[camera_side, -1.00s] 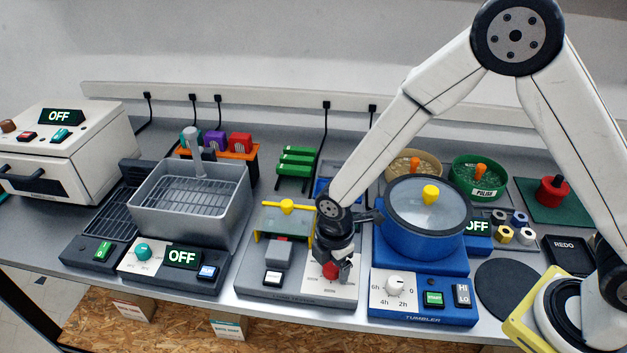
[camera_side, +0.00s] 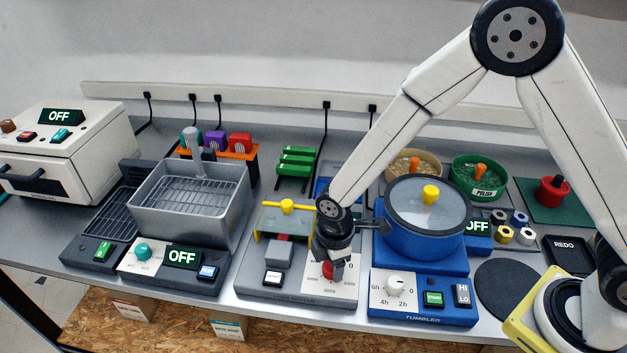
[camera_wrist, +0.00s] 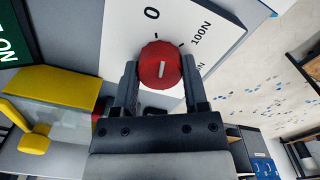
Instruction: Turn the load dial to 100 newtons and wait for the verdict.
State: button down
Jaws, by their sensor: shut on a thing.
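The red load dial (camera_wrist: 160,66) sits on a white plate (camera_wrist: 122,38) marked 0 and 100N, with a third label partly hidden. My gripper (camera_wrist: 160,76) is shut on the dial, one finger on each side. The dial's short white mark slants toward the upper right in the wrist view; I cannot tell exactly which label it meets. In the side view my gripper (camera_side: 334,270) points down over the tester, and the dial is mostly hidden behind it.
A grey basin (camera_side: 190,200) is further left.

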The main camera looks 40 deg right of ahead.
jog(key=m, duration=0.4)
jog(key=shift+m, duration=0.3)
jog(key=m, duration=0.4)
dwell(0.4)
jog(key=shift+c, duration=0.5)
grip_release()
jog(key=shift+r, duration=0.15)
jog(key=shift+r, duration=3.75)
